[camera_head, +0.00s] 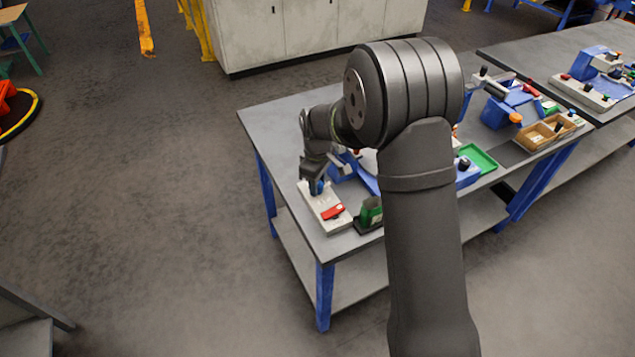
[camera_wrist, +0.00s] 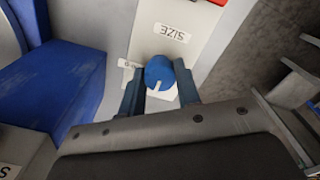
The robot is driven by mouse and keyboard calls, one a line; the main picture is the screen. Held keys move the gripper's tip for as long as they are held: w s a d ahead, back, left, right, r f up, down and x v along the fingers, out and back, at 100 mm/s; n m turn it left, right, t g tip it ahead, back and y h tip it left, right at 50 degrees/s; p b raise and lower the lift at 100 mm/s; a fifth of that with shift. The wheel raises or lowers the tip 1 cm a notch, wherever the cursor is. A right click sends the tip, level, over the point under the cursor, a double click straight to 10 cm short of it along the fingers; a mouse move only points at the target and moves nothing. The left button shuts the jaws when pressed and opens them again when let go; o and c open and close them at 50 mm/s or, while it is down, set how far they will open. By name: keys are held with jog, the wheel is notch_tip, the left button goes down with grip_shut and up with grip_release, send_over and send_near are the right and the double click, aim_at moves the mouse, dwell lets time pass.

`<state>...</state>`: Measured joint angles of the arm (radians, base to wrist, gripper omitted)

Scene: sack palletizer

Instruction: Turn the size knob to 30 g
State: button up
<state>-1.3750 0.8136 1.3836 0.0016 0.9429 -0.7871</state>
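The size knob (camera_wrist: 159,72) is blue and round with a white pointer mark, which points toward the bottom of the wrist view. A SIZE label (camera_wrist: 172,32), upside down, is on the pale panel beyond it. Another small label (camera_wrist: 128,63) beside the knob is partly hidden by a finger and cannot be read in full. My gripper (camera_wrist: 160,82) has one finger on each side of the knob, and both appear to touch it. In the head view my gripper (camera_head: 317,186) is down at the pale control box (camera_head: 325,209), mostly covering the blue knob.
A red switch (camera_head: 333,212) is on the near end of the same box. A dark green item (camera_head: 371,211) stands to its right. A blue machine body (camera_wrist: 50,85) is close on the left in the wrist view. The grey bench (camera_head: 275,130) is clear to the left.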

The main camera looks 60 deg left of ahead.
jog(key=shift+m, duration=0.4)
jog(key=m, duration=0.6)
jog(key=shift+m, duration=0.3)
jog(key=m, duration=0.6)
jog(key=shift+m, duration=0.4)
jog(key=o, duration=1)
